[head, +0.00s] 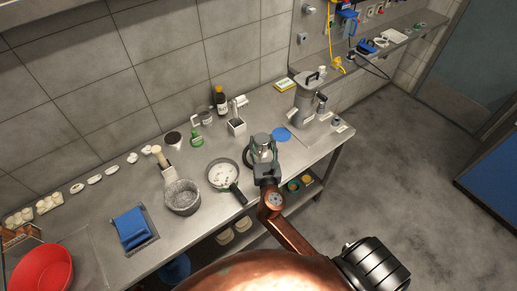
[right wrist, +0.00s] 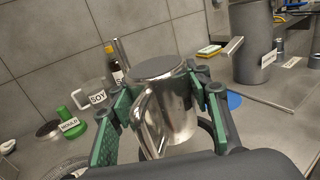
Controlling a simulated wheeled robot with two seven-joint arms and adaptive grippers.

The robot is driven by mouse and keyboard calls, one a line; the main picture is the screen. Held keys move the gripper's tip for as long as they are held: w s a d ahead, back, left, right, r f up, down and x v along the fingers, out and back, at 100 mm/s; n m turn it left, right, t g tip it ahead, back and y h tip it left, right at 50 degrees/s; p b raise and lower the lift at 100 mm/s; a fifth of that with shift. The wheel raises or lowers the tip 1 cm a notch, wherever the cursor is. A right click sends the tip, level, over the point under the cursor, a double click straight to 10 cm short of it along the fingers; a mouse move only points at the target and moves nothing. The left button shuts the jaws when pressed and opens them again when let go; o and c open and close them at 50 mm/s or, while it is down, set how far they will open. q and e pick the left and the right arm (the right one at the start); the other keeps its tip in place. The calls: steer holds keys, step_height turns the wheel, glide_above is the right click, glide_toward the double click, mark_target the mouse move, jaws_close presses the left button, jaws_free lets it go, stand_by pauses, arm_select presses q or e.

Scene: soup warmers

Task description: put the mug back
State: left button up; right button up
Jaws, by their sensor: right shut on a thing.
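A shiny metal mug (right wrist: 178,112) is between the green-padded fingers of my right gripper (right wrist: 160,112), which is shut on it. Its round top is a flat grey; I cannot tell whether that is a lid, a base or contents. In the head view the mug (head: 263,142) shows in the right gripper (head: 263,152) over the steel counter, just left of a blue disc (head: 281,134). The blue disc also shows right of the gripper in the wrist view (right wrist: 234,101). I cannot tell whether the mug touches the counter. My left gripper is not in view.
A pan with white contents (head: 221,173) is close left of the gripper, with a grey pot (head: 182,198) beyond it. A tall grey jug (head: 305,95) stands to the right. A soy bottle (head: 220,101) and a green item (head: 197,139) are behind. The counter's front edge is near.

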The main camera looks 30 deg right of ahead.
steer(key=w+f+b, duration=0.1)
steer(key=f, duration=0.1)
steer(key=w+d+f, duration=0.1)
steer(key=w, duration=0.1)
steer(key=w+f+b, duration=0.1)
steer(key=f, duration=0.1)
steer(key=shift+w+d+f+b, duration=0.15)
steer(key=shift+d+f+b, duration=0.1)
steer(key=shift+f+b, duration=0.1)
steer(key=f+b, duration=0.2)
steer(key=f, duration=0.1)
steer(key=shift+w+d+f, duration=0.1)
steer(key=shift+w+f, duration=0.1)
steer(key=shift+f, duration=0.1)
steer(key=shift+r, duration=0.2)
steer(key=shift+f, duration=0.3)
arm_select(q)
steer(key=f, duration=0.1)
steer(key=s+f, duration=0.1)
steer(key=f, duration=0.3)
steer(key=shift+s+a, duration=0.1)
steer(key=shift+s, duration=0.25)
arm_select(e)
steer(key=o, duration=1.2)
steer(key=shift+r, duration=0.1)
